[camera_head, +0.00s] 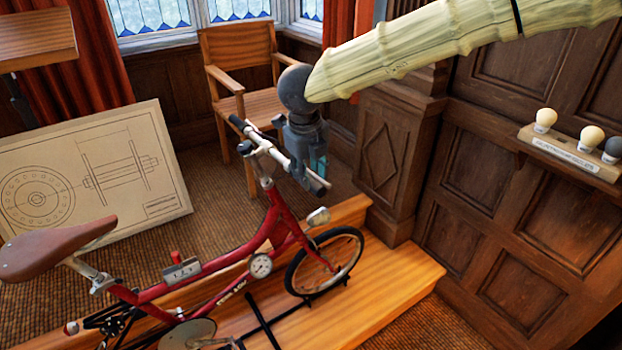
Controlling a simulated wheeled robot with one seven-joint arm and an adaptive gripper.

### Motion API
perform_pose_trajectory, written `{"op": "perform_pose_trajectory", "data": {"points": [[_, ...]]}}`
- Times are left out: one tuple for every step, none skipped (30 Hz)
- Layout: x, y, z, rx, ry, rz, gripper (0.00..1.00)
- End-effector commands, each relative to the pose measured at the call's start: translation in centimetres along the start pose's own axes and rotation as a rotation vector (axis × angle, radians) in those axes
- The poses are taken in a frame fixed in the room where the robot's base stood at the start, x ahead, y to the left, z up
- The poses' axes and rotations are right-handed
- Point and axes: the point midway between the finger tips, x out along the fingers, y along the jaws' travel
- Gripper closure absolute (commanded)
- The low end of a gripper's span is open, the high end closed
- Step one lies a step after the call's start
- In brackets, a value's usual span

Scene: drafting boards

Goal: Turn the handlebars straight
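A red bicycle (210,268) with a brown saddle (55,250) stands on a wooden platform, its front end to the right. Its handlebars (262,143) run from a dark grip at the upper left to another end at the lower right. The front wheel (325,262) shows as a wide ellipse; I cannot tell its exact angle to the frame. My grey gripper (308,172) points down at the right half of the handlebars and covers part of them. Its fingers overlap the bar in the picture, and whether they are closed around it is hidden.
The wooden platform (390,278) has a raised step behind the bicycle. A wooden armchair (240,52) stands behind the handlebars. A drafting board (165,195) leans at the left. A panelled wall with a shelf (570,155) of knobs is at the right.

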Motion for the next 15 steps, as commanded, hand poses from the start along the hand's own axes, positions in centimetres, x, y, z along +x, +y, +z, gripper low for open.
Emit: {"op": "perform_pose_trajectory", "data": {"points": [[-1.1, 0.0, 0.1, 0.001, -0.003, 0.0, 0.66], [-1.6, 0.0, 0.1, 0.001, -0.003, 0.001, 0.66], [-2.4, 0.0, 0.1, 0.0, -0.003, 0.0, 0.66], [-2.9, 0.0, 0.1, 0.0, -0.003, -0.001, 0.66], [-3.5, 0.0, 0.1, -0.001, -0.003, -0.001, 0.66], [-4.2, 0.0, 0.1, 0.0, -0.003, 0.0, 0.66], [-4.7, 0.0, 0.1, 0.0, -0.003, 0.0, 0.66], [-5.1, 0.0, 0.1, 0.0, -0.002, 0.0, 0.66], [-5.7, 0.0, 0.1, 0.0, -0.002, -0.001, 0.66], [-6.1, 0.0, 0.1, 0.0, -0.003, -0.001, 0.66], [-6.5, 0.0, 0.1, 0.001, -0.003, 0.0, 0.66], [-7.0, 0.0, 0.1, 0.001, -0.003, 0.0, 0.66], [-7.3, 0.0, 0.1, 0.001, -0.002, 0.0, 0.66], [-7.5, 0.0, 0.1, 0.001, -0.002, 0.0, 0.66], [-7.8, 0.0, 0.1, 0.0, -0.002, 0.0, 0.66]]}}
